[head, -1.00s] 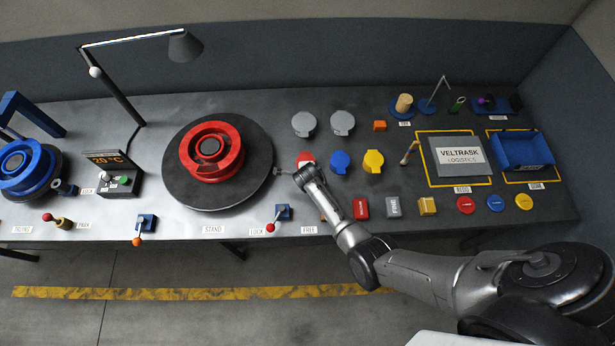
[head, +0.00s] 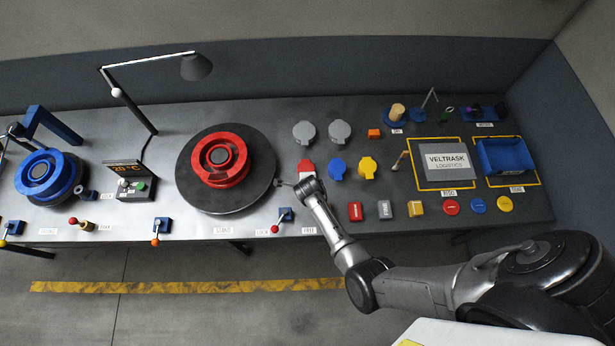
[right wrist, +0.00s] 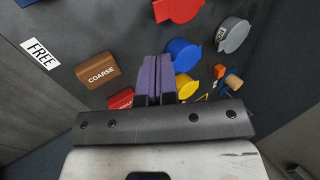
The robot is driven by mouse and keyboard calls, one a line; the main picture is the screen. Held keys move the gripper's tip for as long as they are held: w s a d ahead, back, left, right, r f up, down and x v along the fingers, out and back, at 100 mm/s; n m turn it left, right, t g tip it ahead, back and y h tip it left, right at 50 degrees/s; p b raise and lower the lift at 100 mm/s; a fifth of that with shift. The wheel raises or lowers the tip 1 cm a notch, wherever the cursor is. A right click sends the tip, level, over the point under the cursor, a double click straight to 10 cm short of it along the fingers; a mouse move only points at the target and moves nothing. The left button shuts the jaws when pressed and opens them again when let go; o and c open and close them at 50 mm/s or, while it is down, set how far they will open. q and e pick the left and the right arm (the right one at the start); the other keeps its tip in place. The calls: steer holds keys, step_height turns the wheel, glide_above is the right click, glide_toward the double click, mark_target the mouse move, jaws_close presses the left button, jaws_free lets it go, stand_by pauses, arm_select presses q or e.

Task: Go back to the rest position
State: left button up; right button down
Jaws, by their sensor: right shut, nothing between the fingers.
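My right arm comes in from the right in the head view. Its gripper (head: 293,186) is over the bench, right of the round black stand (head: 192,192) with the red wheel rim (head: 232,172) on it, and just in front of the red cap (head: 306,167). In the right wrist view the two purple fingers (right wrist: 153,78) are together with nothing between them. The brown COARSE block (right wrist: 98,70) and the blue cap (right wrist: 183,53) lie beyond and to either side of the fingers. My left gripper is not in view.
Red, grey and yellow blocks (head: 385,210) stand right of the forearm. A small lever (head: 285,216) is at the bench front. A lamp (head: 196,67) overhangs the back. A blue rim (head: 42,172) is at left, a blue bin (head: 505,157) at right. The floor in front is clear.

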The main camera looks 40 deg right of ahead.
steer(key=shift+p+v, duration=0.5)
steer(key=shift+v, duration=0.4)
steer(key=shift+s, duration=0.1)
steer(key=s+d+r+n, duration=0.4)
steer(key=s+r+n, duration=0.3)
steer(key=s+n, duration=0.2)
steer(key=s+a+r+n+y, duration=0.2)
steer(key=s+a+r+n, duration=0.2)
steer(key=s+r+n, duration=0.3)
steer(key=s+a+r+n+g+y, duration=0.1)
steer(key=s+a+r+n, duration=0.4)
steer(key=s+n, duration=0.5)
steer(key=shift+s+a+r+n+y, duration=0.2)
steer(key=shift+r+n+y, duration=0.25)
steer(key=shift+r, duration=0.4)
